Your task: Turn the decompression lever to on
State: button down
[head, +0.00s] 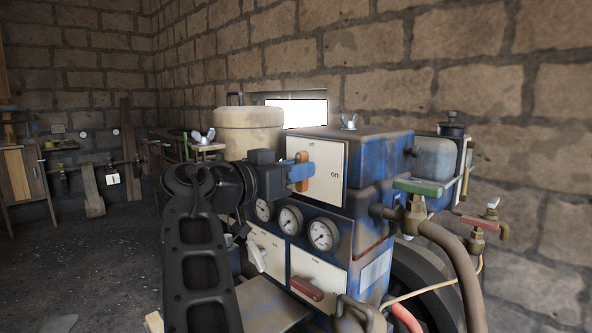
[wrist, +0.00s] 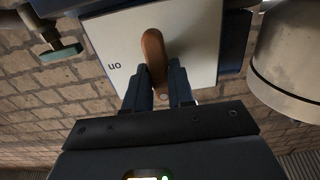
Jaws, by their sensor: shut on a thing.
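The orange-brown lever (head: 302,172) stands roughly upright on a white plate (head: 328,170) on the blue engine housing. The plate has a small label at its top, seemingly "off", and "on" at its right. My gripper (head: 296,173) reaches the lever from the left in the head view. In the wrist view, the lever (wrist: 153,48) runs between the two dark fingers of my gripper (wrist: 160,90), which are shut on its near end. The plate (wrist: 198,40) appears upside down there, with "on" at the left. The lever's pivot is partly hidden.
Below the plate are several gauges (head: 322,235), a pale lever (head: 257,254) and a red lever (head: 307,288). A beige tank (head: 248,130) stands behind my wrist. Pipes and a valve (head: 413,214) stick out at the right. A brick wall (head: 480,80) is behind.

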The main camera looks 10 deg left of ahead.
jog(key=shift+f+b, duration=0.15)
jog(key=shift+b, duration=0.35)
jog(key=m+b, duration=0.6)
jog(key=b, duration=0.1)
jog(key=m+b, duration=1.1)
jog(key=b, duration=0.2)
jog(key=shift+s+d+f+m+b, duration=0.25)
jog(key=shift+d+f+m+b, duration=0.05)
jog(key=shift+m, duration=0.1)
jog(key=c, duration=1)
grip_release()
jog(key=v, duration=0.7)
jog(key=shift+s+a, duration=0.25)
jog(key=shift+s, duration=0.05)
